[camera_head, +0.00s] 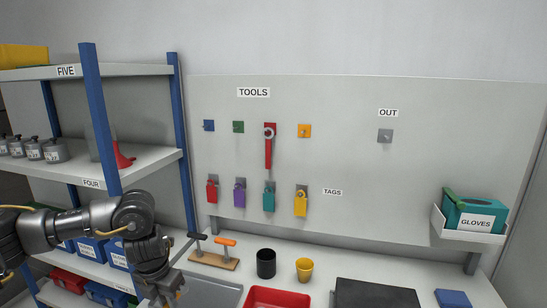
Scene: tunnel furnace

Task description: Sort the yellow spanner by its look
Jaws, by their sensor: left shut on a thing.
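I cannot make out a yellow spanner in the head view. My left gripper (168,297) is at the bottom edge, left of centre, near the grey tray. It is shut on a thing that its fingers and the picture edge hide. On the tool board (340,165), a red spanner (268,150) hangs from the red hook. The blue hook (208,125), green hook (238,127), yellow-orange hook (304,130) and the grey hook (385,135) under OUT are bare. Below hang red, purple, teal and yellow tags (300,203). My right gripper is out of view.
A blue-framed shelf (92,120) stands left.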

